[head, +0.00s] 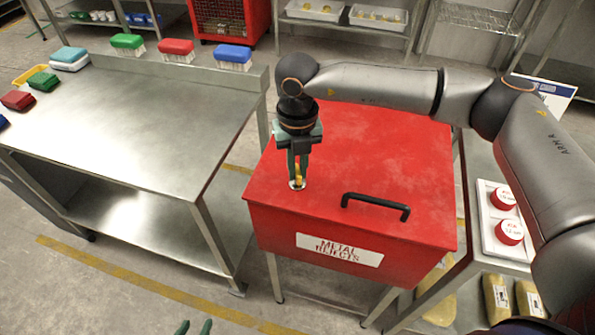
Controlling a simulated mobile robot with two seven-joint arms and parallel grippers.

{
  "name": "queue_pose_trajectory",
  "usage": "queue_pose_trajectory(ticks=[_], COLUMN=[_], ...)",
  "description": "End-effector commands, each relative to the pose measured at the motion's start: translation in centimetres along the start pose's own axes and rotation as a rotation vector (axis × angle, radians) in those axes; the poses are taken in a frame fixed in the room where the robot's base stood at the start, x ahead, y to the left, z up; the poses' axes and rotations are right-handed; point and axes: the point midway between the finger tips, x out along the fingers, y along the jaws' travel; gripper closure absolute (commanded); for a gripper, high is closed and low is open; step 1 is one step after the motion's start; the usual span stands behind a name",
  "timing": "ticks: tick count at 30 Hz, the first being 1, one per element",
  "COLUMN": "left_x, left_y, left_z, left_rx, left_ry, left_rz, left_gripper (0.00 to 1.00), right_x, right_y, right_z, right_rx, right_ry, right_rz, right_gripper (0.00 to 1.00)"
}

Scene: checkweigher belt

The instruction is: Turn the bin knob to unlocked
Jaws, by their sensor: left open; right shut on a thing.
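The red bin (400,160), labelled METAL REJECTS, stands in the middle with its lid closed. A small yellow knob (299,174) on a pale round plate sits near the lid's left front corner. My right gripper (298,178) reaches down from above and is shut on the knob, its fingers hiding much of it. I cannot tell which way the knob points. Only the green fingertips of my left gripper (194,328) show at the bottom edge, apart and empty, well away from the bin.
A black handle (376,205) stands up from the lid right of the knob. A steel table (150,125) is at left, with several coloured brushes along its back. A rack with red-topped pucks (509,232) is at right, under my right arm.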

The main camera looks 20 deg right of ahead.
Motion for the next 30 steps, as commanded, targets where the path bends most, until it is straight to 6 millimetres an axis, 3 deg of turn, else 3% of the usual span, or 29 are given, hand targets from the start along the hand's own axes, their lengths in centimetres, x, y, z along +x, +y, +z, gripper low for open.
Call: queue_pose_trajectory(ticks=[30], left_x=[3.4], left_y=[1.1], left_z=[1.0], left_rx=[0.023], left_ry=[0.012], left_rz=[0.041], left_gripper=[0.50], right_x=[0.1], right_y=[0.0], right_z=[0.0], right_rx=[-0.912], right_ry=[-0.002], right_rz=[0.000], right_gripper=[1.00])
